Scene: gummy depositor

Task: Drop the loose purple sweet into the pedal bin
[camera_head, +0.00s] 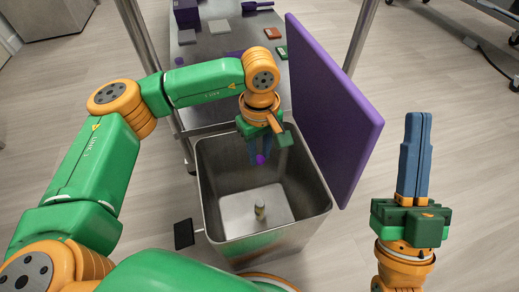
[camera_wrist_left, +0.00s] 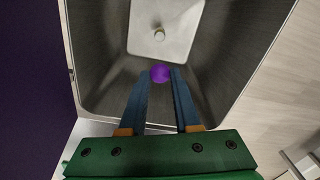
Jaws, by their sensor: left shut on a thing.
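The purple sweet (camera_head: 261,160) is a small ball between the blue fingertips of my left gripper (camera_head: 260,158). The left wrist view shows the sweet (camera_wrist_left: 160,73) between the two fingers of the left gripper (camera_wrist_left: 160,77), over the bin's inside. The pedal bin (camera_head: 318,208) is a square grey metal bin with its purple lid (camera_head: 335,110) standing open. Its walls (camera_wrist_left: 100,60) surround the sweet in the wrist view. My right gripper (camera_head: 416,150) points upward at the right, its blue fingers together and empty, outside the bin.
A small pale, dark-banded object (camera_head: 260,210) stands on the bin's floor. The black pedal (camera_head: 184,234) is at the bin's left. Behind is a metal table (camera_head: 205,80) with a purple box (camera_head: 187,14) and small coloured items. Open floor lies to the right.

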